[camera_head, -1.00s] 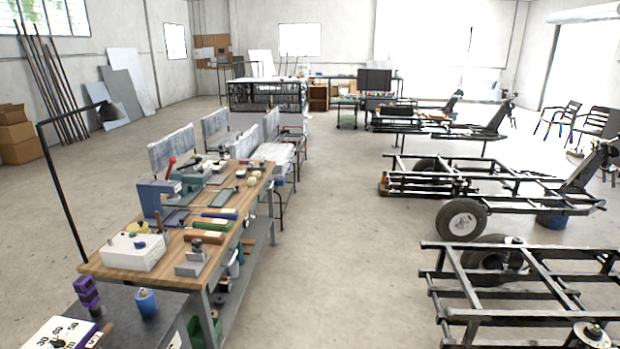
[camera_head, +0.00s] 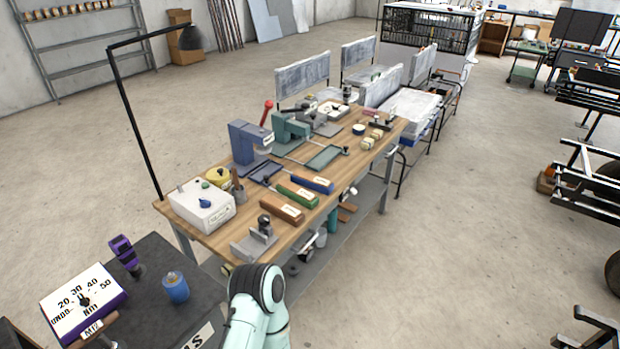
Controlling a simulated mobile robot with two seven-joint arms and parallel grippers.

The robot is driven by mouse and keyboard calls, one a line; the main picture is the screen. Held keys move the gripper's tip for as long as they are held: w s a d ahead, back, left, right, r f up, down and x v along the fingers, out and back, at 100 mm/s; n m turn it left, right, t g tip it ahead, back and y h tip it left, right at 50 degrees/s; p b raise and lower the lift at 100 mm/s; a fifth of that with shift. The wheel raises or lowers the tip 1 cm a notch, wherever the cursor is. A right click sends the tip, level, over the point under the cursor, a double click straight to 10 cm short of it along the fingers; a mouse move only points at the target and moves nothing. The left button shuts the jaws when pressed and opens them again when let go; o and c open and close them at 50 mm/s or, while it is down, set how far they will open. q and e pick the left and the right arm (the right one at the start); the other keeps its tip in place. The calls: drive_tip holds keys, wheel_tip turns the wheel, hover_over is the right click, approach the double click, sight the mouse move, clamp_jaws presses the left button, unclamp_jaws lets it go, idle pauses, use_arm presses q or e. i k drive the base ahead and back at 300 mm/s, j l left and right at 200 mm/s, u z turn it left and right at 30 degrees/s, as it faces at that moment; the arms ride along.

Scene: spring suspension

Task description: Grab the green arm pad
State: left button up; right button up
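The green arm pad (camera_head: 298,195) is a short green bar with a pale label. It lies on the wooden workbench (camera_head: 228,238) near its front edge. It sits between a brown-orange bar (camera_head: 282,208) on the near side and a blue bar (camera_head: 314,180) on the far side, all three roughly parallel. A pale green and black part of one of my arms rises from the bottom of the picture, in front of the bench. I see no gripper fingers in this view. Nothing is touching the green pad.
A grey metal block with a dark knob (camera_head: 262,228) stands on the near side of the brown bar. A white box (camera_head: 202,203) and blue and green presses (camera_head: 248,143) stand further left and back. A dark cart (camera_head: 150,255) is front left. Open floor lies right of the bench.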

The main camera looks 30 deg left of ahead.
sight(304, 196)
drive_tip(key=i+j+z, duration=0.2)
drive_tip(key=i, duration=0.25)
drive_tip(key=i+z, duration=0.25)
drive_tip(key=i, duration=0.15)
drive_tip(key=i+j+z, duration=0.3)
drive_tip(key=z, duration=0.75)
drive_tip(key=i+j+z, duration=0.15)
drive_tip(key=z, duration=0.7)
drive_tip(key=j+z, duration=0.25)
drive_tip(key=z, duration=0.6)
drive_tip(key=j+z, duration=0.25)
drive_tip(key=z, duration=0.6)
drive_tip(key=k+j+z, duration=0.1)
drive_tip(key=z, duration=0.8)
drive_tip(key=k+j+z, duration=0.15)
drive_tip(key=z, duration=0.7)
drive_tip(key=k+j+z, duration=0.1)
drive_tip(key=z, duration=0.75)
drive_tip(key=k+l+z, duration=0.15)
drive_tip(key=z, duration=0.7)
drive_tip(key=k+l, duration=0.05)
